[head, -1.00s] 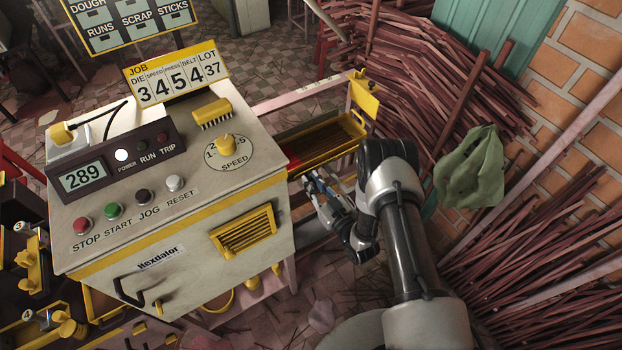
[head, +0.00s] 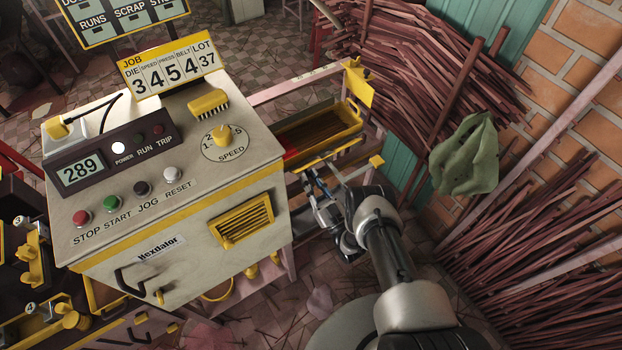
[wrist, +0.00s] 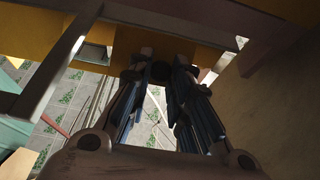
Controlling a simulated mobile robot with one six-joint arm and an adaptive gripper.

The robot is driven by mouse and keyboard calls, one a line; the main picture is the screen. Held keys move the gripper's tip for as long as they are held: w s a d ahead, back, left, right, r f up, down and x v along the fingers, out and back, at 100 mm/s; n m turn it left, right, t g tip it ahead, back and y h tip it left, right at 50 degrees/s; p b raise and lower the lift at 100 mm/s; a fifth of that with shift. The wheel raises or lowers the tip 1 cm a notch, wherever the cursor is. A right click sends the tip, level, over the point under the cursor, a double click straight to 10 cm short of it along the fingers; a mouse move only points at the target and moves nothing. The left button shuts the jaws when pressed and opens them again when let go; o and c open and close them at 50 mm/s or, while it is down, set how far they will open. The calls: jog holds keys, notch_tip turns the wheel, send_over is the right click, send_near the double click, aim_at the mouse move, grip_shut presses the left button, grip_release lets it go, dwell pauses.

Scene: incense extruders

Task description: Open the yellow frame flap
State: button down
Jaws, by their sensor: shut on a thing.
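The yellow frame (head: 342,136) with dark slats inside sits beside the right side of the machine in the head view. My gripper (head: 318,188) is just below its near edge, reaching up from my arm. In the wrist view my gripper (wrist: 160,72) has its two fingers close together, with their tips at a yellow part (wrist: 185,58) under the larger yellow panel (wrist: 140,22). The gripper is shut on this yellow part, which looks like the flap. The exact contact is dark and partly hidden by the fingers.
The grey machine (head: 175,170) stands close on the left. A yellow plate (head: 358,84) stands on the rail behind the frame, and a yellow-ended bar (head: 376,161) lies right of my gripper. A green cloth (head: 465,155) and stick bundles (head: 540,235) are at the right.

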jog(key=c, duration=1.5)
grip_release()
